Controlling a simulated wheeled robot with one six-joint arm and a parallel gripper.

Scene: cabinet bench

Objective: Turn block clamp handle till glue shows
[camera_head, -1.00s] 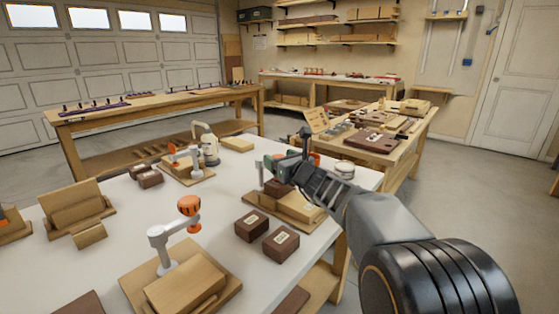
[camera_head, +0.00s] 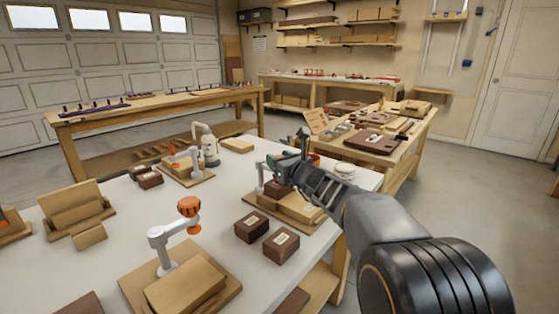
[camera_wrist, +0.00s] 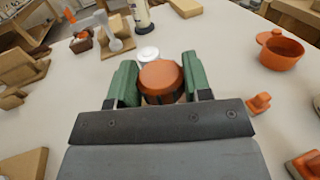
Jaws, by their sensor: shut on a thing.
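The block clamp stands on a wooden base (camera_head: 258,216) at the right side of the white bench, with a dark block (camera_head: 278,187) and pale wood boards (camera_head: 303,206) on it. Its orange-brown round handle (camera_wrist: 161,75) sits between the two green fingers of my gripper (camera_wrist: 160,82) in the wrist view. My gripper (camera_head: 277,163) is shut on this handle, above the clamp. The fingers hide most of the handle in the head view. The wood joint is too small and covered to tell whether glue shows.
Another clamp with an orange knob (camera_head: 189,206) stands at the front of the bench. Two dark boxes (camera_head: 252,228) (camera_head: 281,245) lie near my gripper. A pale bottle (camera_head: 207,147) stands behind. An orange pot (camera_wrist: 281,54) is to the right in the wrist view.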

